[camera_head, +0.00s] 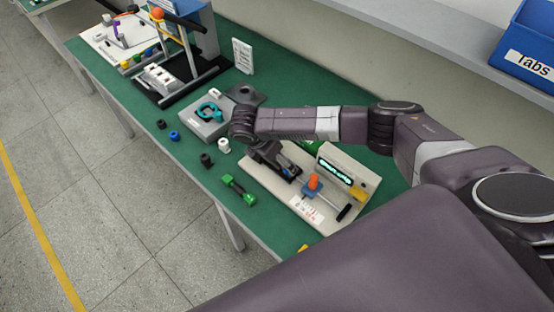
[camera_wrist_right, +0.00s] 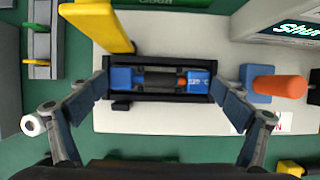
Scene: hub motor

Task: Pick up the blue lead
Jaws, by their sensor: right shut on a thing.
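A blue-ended piece with a dark middle (camera_wrist_right: 160,79), which I take for the blue lead, lies in a black cradle (camera_wrist_right: 160,97) on a pale board in the right wrist view. In the head view, my right gripper (camera_head: 275,160) is over the pale board (camera_head: 262,180), partly hidden by its own arm. In the wrist view, its two fingers (camera_wrist_right: 160,84) stand wide apart at the ends of the cradle and piece. The gripper is shut on the blue-ended piece; whether it also holds the cradle is unclear. My left gripper is not in view.
The board carries an orange knob (camera_head: 313,183), a lit display (camera_head: 336,172), a yellow block (camera_head: 357,195) and a black handle (camera_head: 344,212). A green cylinder (camera_head: 239,190) and several small caps lie left of it. A grey box (camera_head: 203,124) stands behind. A yellow bar (camera_wrist_right: 98,24) is close to the fingers.

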